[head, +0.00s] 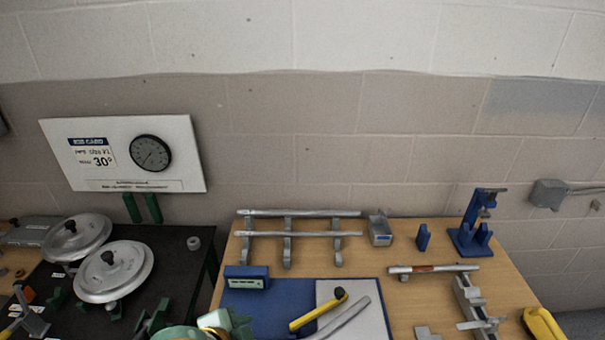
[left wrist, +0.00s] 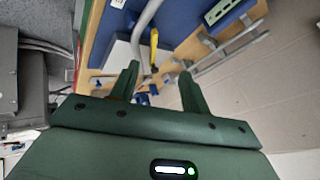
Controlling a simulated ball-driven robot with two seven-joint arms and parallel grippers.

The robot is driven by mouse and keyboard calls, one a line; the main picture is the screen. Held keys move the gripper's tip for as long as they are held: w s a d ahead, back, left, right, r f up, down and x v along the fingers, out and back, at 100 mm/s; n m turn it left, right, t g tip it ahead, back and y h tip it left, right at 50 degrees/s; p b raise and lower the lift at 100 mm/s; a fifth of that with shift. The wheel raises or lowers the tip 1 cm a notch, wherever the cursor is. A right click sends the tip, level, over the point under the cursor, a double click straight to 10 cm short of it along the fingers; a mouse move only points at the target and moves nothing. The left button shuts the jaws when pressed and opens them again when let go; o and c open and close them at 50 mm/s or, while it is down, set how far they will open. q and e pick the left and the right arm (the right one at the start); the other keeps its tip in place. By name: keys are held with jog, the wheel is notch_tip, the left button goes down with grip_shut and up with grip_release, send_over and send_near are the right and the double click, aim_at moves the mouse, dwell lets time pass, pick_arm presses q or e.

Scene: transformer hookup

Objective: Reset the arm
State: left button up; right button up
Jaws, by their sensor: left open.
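My left gripper (left wrist: 160,72) shows in the left wrist view with its two dark green fingers apart and nothing between them. Beyond the fingers, some distance off, are a bent grey tube (left wrist: 147,22) and a yellow-handled tool (left wrist: 154,48) on the workbench. In the head view, a green and teal part at the bottom edge looks like my own left arm; its fingertips cannot be made out there. My right gripper is in neither view.
The wooden bench (head: 400,290) holds a rail rack (head: 300,234), a blue mat (head: 262,305), the yellow-handled tool (head: 318,310), a blue stand (head: 470,238) and a rod (head: 433,269). A dark table (head: 180,268) at left carries two round metal lids (head: 116,270). A gauge board (head: 125,155) is on the wall.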

pick_arm(q)
jog(key=s+a+f+n+y, duration=0.1)
jog(key=s+a+n+y, duration=0.35)
jog(key=a, duration=0.55)
jog(key=s+a+f+n+y, duration=0.1)
jog(key=s+a+n+y, duration=0.3)
jog(key=a, duration=0.6)
jog(key=s+d+f+m+g+h+b, duration=0.1)
jog(key=s+d+f+h+b, duration=0.15)
jog(key=f, duration=1.25)
jog(key=s+d+f+g+h+b, duration=0.1)
jog(key=s+d+f+g+b, duration=0.2)
jog(key=f, duration=1.2)
jog(key=s+f+n+g+h+b, duration=0.1)
jog(key=s+f+n+b, duration=0.2)
jog(key=s+f, duration=1.7)
jog(key=f+b, duration=0.1)
jog(key=b, duration=0.2)
jog(key=shift+a+f+g+b, duration=0.3)
jog(key=shift+f+g, duration=0.05)
jog(key=shift+g, duration=0.05)
